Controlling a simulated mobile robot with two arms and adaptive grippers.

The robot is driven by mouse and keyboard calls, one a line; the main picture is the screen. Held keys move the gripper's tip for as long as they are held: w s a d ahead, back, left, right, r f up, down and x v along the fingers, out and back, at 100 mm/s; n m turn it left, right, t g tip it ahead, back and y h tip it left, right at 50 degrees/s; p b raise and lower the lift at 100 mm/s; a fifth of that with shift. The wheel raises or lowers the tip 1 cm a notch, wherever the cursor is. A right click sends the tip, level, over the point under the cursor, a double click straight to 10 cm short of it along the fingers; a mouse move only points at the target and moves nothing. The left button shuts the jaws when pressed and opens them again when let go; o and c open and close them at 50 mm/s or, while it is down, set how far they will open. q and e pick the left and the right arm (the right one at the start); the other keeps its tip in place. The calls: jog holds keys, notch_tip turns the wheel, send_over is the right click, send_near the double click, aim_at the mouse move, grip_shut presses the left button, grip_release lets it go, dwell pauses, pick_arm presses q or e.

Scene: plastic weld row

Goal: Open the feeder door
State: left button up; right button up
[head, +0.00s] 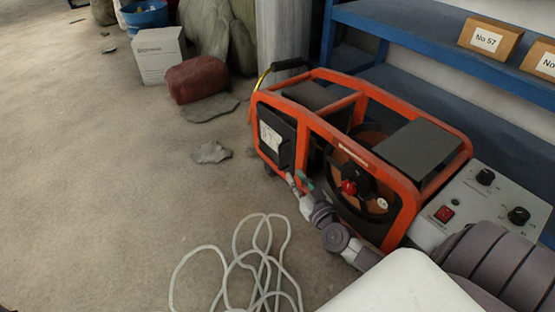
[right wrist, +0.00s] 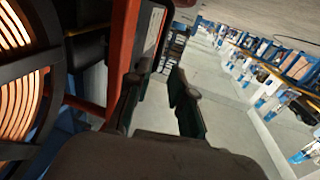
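The wire feeder (head: 335,130), an orange tube-framed machine with a dark spool inside, stands on the floor. A black panel with a white label (head: 270,137) fills its left end; it looks like the door and appears closed. My right gripper (head: 298,182) is at the feeder's lower left front corner, close to that panel. In the right wrist view my right gripper (right wrist: 158,100) has its fingers apart with nothing between them. The orange frame (right wrist: 122,55) and part of the labelled panel (right wrist: 150,28) are just beyond the left finger. My left gripper is not in view.
A grey control box (head: 475,205) with knobs and a red switch stands right of the feeder. Blue shelving (head: 400,25) is behind. Pale cable (head: 262,262) lies coiled on the floor in front. A red lump (head: 197,77) and white carton (head: 158,55) are behind left; the left floor is mostly clear.

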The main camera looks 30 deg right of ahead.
aim_at(280, 167)
jog(key=w+b, duration=0.1)
jog(key=w, duration=0.2)
jog(key=w+d, duration=0.1)
jog(key=w, duration=0.3)
jog(key=w+b, duration=0.1)
jog(key=w, duration=0.2)
jog(key=shift+w+d+b, duration=0.15)
jog(key=shift+w+b, duration=0.15)
jog(key=shift+w, duration=0.05)
grip_shut()
